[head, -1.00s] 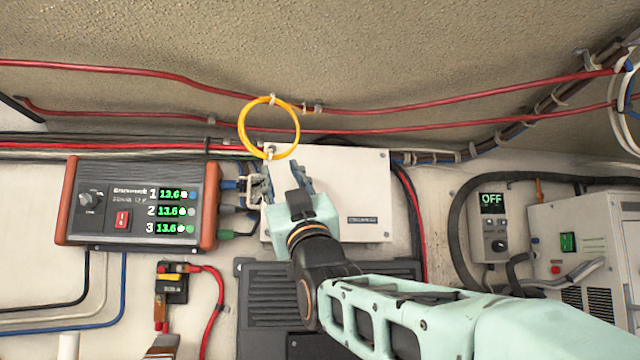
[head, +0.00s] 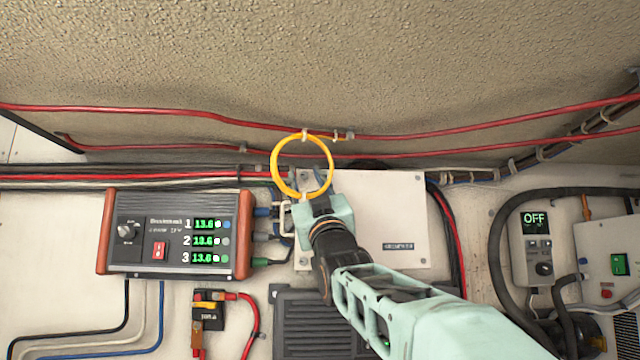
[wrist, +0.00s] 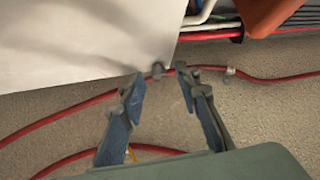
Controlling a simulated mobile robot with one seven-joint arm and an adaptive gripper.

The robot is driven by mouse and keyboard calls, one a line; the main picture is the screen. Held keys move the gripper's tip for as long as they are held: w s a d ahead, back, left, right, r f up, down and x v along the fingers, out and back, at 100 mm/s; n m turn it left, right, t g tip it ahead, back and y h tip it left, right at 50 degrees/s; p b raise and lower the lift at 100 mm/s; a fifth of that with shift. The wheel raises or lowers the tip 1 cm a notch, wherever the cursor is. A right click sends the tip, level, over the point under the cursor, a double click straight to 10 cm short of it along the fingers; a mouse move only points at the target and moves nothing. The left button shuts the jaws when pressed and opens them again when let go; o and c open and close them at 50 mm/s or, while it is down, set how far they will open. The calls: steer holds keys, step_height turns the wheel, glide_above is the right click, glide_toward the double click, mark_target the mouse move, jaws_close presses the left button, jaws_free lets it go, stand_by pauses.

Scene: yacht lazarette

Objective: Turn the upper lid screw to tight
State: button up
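The white box (head: 380,220) with a flat lid is mounted on the wall in the head view. My gripper (head: 319,183) is in front of that corner. In the wrist view my gripper (wrist: 160,78) is open, its two fingers apart with nothing held. The white box (wrist: 80,40) fills the upper left there; no screw is clear.
The yellow ring (head: 274,165) hangs beside my gripper. Red cables (head: 240,122) run above the box. A charger panel (head: 180,235) with green readouts stands at left, its plugs and cables close to the box. A dark finned unit (head: 310,335) lies below.

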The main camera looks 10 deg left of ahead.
jaws_close()
